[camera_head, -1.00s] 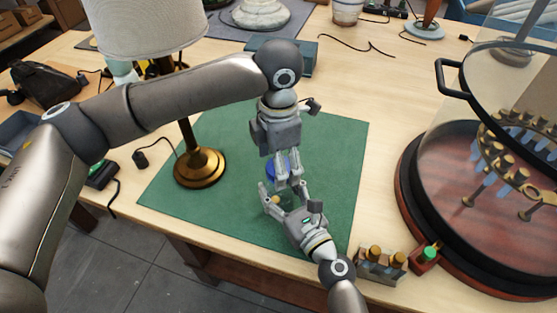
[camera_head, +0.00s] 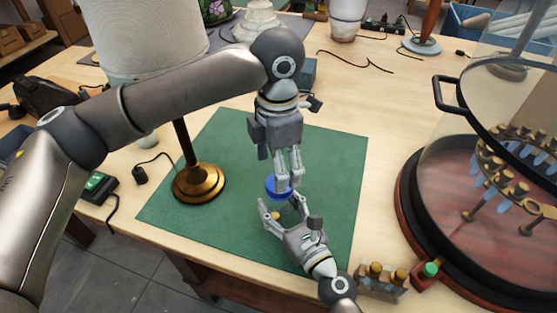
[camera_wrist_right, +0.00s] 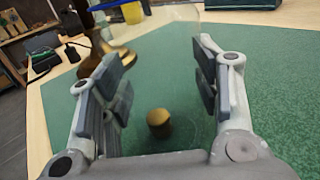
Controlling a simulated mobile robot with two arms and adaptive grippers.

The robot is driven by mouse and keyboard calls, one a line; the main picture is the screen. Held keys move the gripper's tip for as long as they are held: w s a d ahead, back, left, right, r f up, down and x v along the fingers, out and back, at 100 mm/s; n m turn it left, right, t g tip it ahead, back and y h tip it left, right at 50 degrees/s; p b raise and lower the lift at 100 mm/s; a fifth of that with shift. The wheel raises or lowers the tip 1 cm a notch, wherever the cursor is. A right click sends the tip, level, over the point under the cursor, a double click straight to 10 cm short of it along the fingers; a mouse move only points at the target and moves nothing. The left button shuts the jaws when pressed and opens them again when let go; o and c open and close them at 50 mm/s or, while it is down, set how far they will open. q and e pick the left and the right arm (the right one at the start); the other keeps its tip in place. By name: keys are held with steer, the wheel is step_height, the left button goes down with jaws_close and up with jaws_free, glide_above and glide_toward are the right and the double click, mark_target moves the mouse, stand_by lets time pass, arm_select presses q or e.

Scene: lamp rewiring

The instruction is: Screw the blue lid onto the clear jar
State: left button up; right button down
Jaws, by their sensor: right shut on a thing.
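The blue lid (camera_head: 277,189) shows above the mat, partly behind the fingers of my left gripper (camera_head: 289,187). Those fingers reach down and overlap the lid in the head view. Whether they grip it is not clear. My right gripper (camera_head: 280,212) comes from below with its fingers just under the lid. In the right wrist view, the clear jar (camera_wrist_right: 160,70) stands between the right gripper's fingers (camera_wrist_right: 165,65), faint and see-through, and the gripper is shut on it. Lid threads and seating are not visible.
A brass lamp (camera_head: 199,184) stands on the green mat (camera_head: 330,165) at left. A small brass knob (camera_wrist_right: 159,123) shows through or beyond the jar. A glass-domed case (camera_head: 440,220) and a small rack of brass pieces (camera_head: 382,280) are at right. The mat's right side is clear.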

arm_select(q)
steer(key=n, duration=0.5)
steer(key=shift+r, duration=0.15)
steer(key=n, duration=0.4)
steer(key=shift+r, duration=0.1)
steer(key=n, duration=0.7)
steer(key=shift+r, duration=0.2)
steer(key=n, duration=0.7)
steer(key=shift+d+r, duration=0.1)
steer(key=shift+r, duration=0.1)
steer(key=n, duration=0.7)
steer(key=shift+r, duration=0.25)
steer(key=n, duration=0.7)
steer(key=shift+r, duration=0.2)
steer(key=n, duration=0.5)
steer(key=shift+r+n, duration=0.15)
steer(key=shift+n, duration=0.15)
steer(key=n, duration=0.5)
steer(key=shift+r, duration=0.15)
steer(key=n, duration=0.7)
steer(key=shift+r, duration=0.2)
